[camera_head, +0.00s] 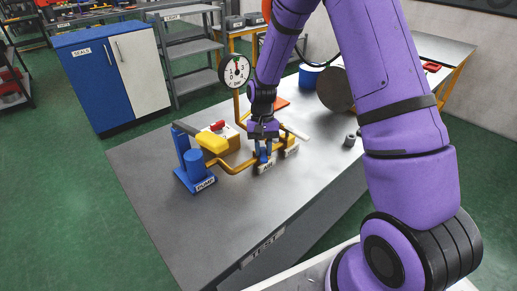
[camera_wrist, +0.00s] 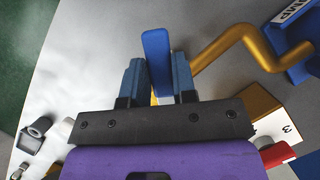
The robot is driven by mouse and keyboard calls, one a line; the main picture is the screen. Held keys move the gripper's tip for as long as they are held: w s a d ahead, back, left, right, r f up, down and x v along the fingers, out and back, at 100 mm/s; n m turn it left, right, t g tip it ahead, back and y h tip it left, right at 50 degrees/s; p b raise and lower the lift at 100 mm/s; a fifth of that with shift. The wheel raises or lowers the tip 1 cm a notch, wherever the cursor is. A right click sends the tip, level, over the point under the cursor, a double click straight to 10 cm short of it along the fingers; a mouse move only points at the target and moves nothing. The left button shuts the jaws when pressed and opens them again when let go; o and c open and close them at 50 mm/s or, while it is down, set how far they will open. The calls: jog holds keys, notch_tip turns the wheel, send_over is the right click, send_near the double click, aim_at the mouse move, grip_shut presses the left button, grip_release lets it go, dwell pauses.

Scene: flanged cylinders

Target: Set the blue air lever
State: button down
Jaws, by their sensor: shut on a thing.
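The blue air lever (camera_wrist: 156,45) stands between the two blue-grey fingers of my gripper (camera_wrist: 158,78) in the wrist view. Its upper end reaches past the fingertips. My gripper is shut on it, though a narrow gap seems to show beside the left finger. In the head view my gripper (camera_head: 263,150) points down over the block labelled AIR (camera_head: 266,167) on the test bench. There the lever is mostly hidden by the fingers, so its exact angle is unclear.
A gauge (camera_head: 235,70) rises behind. Small grey parts (camera_head: 351,139) lie to the right. The bench (camera_head: 225,230) is clear in front.

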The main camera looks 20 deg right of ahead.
jog(key=shift+d+n+h, duration=0.45)
jog(key=shift+d+n, duration=0.1)
jog(key=shift+n, duration=0.65)
jog(key=shift+d+n+h, duration=0.5)
jog(key=shift+d+n, duration=0.1)
jog(key=shift+n, duration=0.6)
jog(key=shift+d+n+h, duration=0.45)
jog(key=shift+d+n, duration=0.1)
jog(key=shift+n, duration=0.65)
jog(key=c, duration=0.9)
grip_release()
jog(key=shift+r, duration=0.1)
notch_tip(320, 180, up, 10)
send_over(264, 144)
